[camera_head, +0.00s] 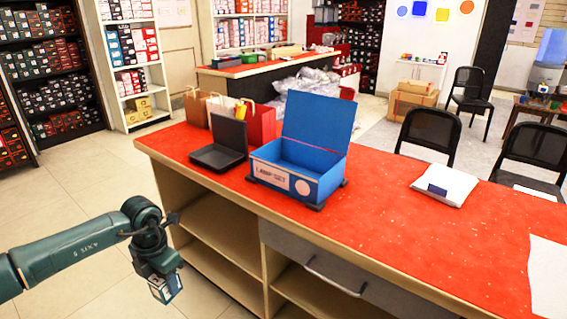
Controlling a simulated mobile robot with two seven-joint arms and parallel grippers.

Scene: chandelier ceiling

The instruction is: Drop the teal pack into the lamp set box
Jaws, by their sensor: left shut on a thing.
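A blue box (319,187) with a white label on its front stands on the red counter, its lid raised at the back. The visible inside looks empty. The label is too small to read fully. My left gripper (164,275) is at the lower left, in front of the counter's left end and below its top. It is shut on a small teal and white pack (168,289), which hangs under it. The fingers are mostly hidden. My right gripper is not in view.
The red counter (400,226) has open shelves below. A black laptop-like device (219,157) and paper bags (262,122) stand left of the box. A white packet (444,185) lies to the right. The counter between box and packet is clear.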

